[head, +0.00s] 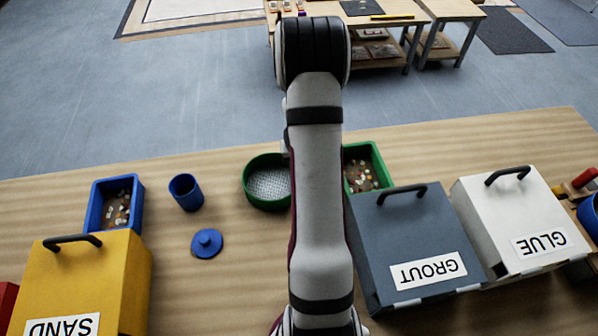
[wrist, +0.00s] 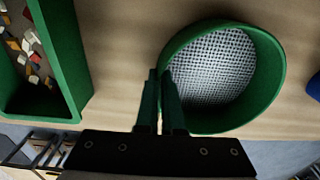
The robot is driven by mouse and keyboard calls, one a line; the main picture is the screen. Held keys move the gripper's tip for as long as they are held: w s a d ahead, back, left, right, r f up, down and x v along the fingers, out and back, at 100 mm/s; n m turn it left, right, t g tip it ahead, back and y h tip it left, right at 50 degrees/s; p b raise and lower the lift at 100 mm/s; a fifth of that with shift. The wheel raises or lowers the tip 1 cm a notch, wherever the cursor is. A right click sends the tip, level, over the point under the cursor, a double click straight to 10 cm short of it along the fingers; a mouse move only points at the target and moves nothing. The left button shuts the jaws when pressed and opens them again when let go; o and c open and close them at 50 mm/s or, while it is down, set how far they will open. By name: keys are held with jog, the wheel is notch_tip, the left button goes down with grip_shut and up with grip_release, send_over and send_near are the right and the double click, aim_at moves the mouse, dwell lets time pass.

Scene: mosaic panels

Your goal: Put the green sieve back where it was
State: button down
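The green sieve (head: 254,198), a round green-walled pan with a pale mesh floor, is at the middle of the table in the head view, its right part hidden behind my arm. In the wrist view the sieve (wrist: 272,85) fills the upper right, mesh showing. My gripper (wrist: 160,76) is at its left rim, with its two narrow fingers close together, one outside and one inside the wall, apparently pinching it. Whether the sieve touches the table is hard to tell. The gripper is hidden by the arm in the head view.
A green tray of mosaic pieces (head: 378,154) stands close right of the sieve. A blue cup (head: 186,193), blue lid (head: 207,243) and blue tray (head: 96,205) are left. Yellow SAND (head: 118,270), grey GROUT (head: 410,235) and white GLUE (head: 515,205) boxes stand nearer me.

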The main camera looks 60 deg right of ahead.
jog(key=c, duration=1.1)
grip_release()
jog(key=shift+o, duration=0.2)
